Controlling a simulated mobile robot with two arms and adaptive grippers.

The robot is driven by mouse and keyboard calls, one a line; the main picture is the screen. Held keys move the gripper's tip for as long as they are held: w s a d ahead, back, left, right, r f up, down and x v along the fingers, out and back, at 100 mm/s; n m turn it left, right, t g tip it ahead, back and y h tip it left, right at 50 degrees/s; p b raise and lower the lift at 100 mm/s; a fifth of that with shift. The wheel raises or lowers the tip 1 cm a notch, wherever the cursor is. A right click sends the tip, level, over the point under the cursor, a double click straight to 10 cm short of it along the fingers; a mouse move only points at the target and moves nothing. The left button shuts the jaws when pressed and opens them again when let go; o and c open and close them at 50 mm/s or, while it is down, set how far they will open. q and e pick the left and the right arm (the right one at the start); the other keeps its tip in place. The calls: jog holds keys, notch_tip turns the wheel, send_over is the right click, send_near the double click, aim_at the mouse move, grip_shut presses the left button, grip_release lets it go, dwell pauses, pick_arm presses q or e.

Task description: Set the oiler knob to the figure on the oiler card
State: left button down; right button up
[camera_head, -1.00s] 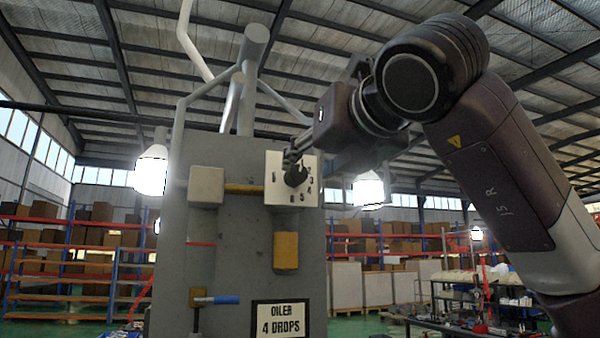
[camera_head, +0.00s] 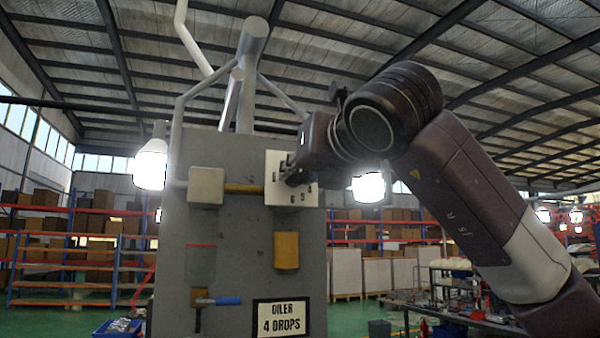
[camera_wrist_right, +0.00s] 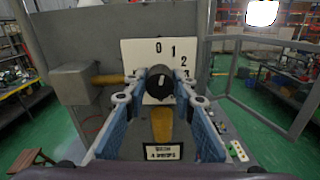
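The oiler knob (camera_wrist_right: 161,84) is a black round knob with a white mark, on a white dial plate (camera_head: 272,162) with figures around it. In the right wrist view the figures 0, 1, 2 and 3 show; the mark points roughly up, near 0. My right gripper (camera_wrist_right: 161,76) is at the knob, its two blue-padded fingers apart on either side of it; contact is hard to tell. In the head view my right gripper (camera_head: 294,172) covers most of the knob. The oiler card (camera_head: 282,318) reads "OILER 4 DROPS". My left gripper is out of view.
The grey panel (camera_head: 225,255) also carries a pale block (camera_head: 206,187) with a brass pipe (camera_head: 244,189), a yellow block (camera_head: 287,250) and a blue-handled valve (camera_head: 217,300). Shelves with boxes stand far behind. A frame of grey bars (camera_wrist_right: 262,108) is right of the dial.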

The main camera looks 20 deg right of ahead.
grip_shut()
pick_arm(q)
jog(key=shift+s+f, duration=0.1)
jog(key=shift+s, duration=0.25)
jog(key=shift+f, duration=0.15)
pick_arm(e)
jog(key=shift+f, duration=0.1)
jog(key=m+b, duration=0.2)
jog(key=shift+f+b, duration=0.15)
jog(key=shift+b, duration=0.2)
jog(key=m+b, duration=0.2)
jog(key=m, duration=0.1)
jog(key=m+b, duration=0.2)
jog(key=m, duration=0.1)
jog(key=shift+m, duration=0.4)
jog(key=m+b, duration=0.3)
jog(key=m, duration=0.3)
pick_arm(q)
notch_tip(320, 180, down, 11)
jog(key=b, duration=0.2)
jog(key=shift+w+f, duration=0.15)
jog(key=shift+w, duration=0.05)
pick_arm(e)
jog(key=m, duration=0.6)
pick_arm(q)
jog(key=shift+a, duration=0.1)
